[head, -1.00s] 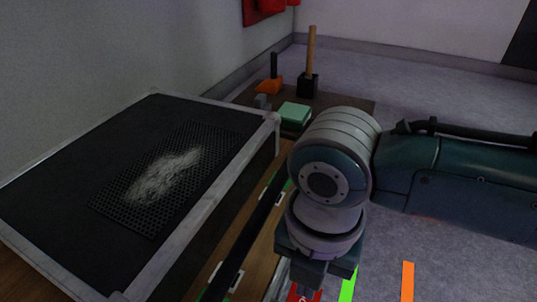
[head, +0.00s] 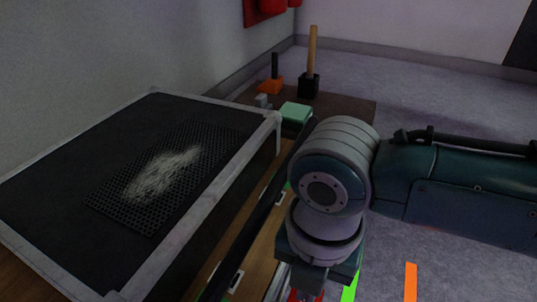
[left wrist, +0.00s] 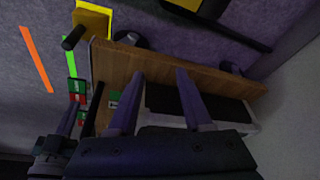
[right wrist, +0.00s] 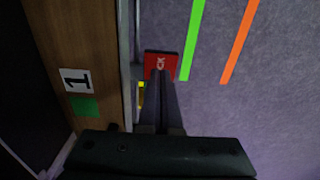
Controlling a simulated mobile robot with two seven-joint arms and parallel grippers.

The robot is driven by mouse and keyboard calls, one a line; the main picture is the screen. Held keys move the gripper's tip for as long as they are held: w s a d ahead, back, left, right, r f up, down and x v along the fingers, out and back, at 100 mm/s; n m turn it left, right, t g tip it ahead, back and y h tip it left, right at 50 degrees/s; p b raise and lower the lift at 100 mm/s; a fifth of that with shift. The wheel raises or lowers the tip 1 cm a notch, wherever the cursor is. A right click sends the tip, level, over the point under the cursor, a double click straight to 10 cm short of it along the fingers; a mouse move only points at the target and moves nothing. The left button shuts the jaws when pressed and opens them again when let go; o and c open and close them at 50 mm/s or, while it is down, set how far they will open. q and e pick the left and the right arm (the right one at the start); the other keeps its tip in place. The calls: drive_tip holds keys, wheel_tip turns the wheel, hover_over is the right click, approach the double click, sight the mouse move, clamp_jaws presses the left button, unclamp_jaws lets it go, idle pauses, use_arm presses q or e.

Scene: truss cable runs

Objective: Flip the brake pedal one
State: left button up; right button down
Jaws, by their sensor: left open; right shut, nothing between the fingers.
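A red brake pedal (right wrist: 160,62) with white lettering, partly readable as "CK", sticks out from the bench edge in the right wrist view. My right gripper (right wrist: 158,80) is shut and empty, its fingertips over the near part of the pedal; I cannot tell whether they touch. In the head view my right gripper (head: 301,275) is at the bottom edge, with only a sliver of red below. My left gripper (left wrist: 153,75) is open and empty in the left wrist view, its fingers over the wooden bench. A small red and green part (left wrist: 76,89) shows left of it.
A white label reading "1" (right wrist: 75,80) sits on the wood beside a green patch (right wrist: 85,107). A black case (head: 60,150) with a metal frame and dark mesh stands left. Green (right wrist: 193,35) and orange (right wrist: 240,42) floor strips lie right, where floor is clear.

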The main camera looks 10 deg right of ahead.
drive_tip(key=shift+f+b, duration=0.3)
drive_tip(key=shift+f, duration=0.15)
drive_tip(key=shift+f+b, duration=0.3)
drive_tip(key=shift+f, duration=0.15)
drive_tip(key=shift+w+r, duration=0.1)
idle(0.3)
drive_tip(key=shift+s+r+p, duration=0.2)
drive_tip(key=shift+r+p, duration=0.75)
drive_tip(key=shift+p, duration=0.2)
wheel_tip(320, 180, up, 2)
drive_tip(key=shift+w+p, duration=0.15)
drive_tip(key=shift+p, duration=1)
wheel_tip(320, 180, up, 3)
drive_tip(key=p, duration=0.3)
